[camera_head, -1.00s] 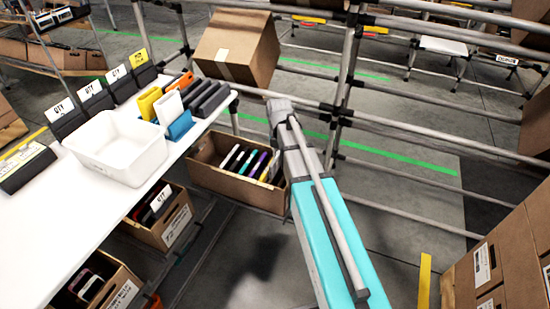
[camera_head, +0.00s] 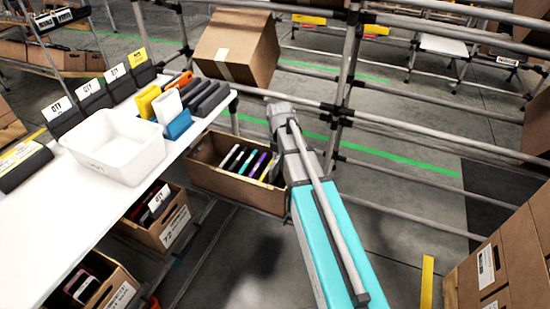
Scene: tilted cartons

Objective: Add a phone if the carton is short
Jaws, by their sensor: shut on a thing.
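An open brown carton (camera_head: 222,182) stands tilted below the far end of the white table, with several thin phones (camera_head: 245,160) upright in a row inside. Two more open cartons sit lower, one (camera_head: 172,226) under the table edge and one (camera_head: 118,292) at the bottom left. Both hold a few dark and light items. Their exact counts cannot be told. My turquoise arm reaches up from the bottom, right of the phone carton, ending in view at a grey joint. My gripper and anything it holds cannot be seen.
On the white table (camera_head: 60,235) stand an empty white bin (camera_head: 118,160), several black holders with QTY cards (camera_head: 57,107), and colored and dark upright items. A closed carton (camera_head: 225,40) tilts on the rack behind. Metal rails cross behind my arm. Stacked cartons (camera_head: 470,280) stand lower right.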

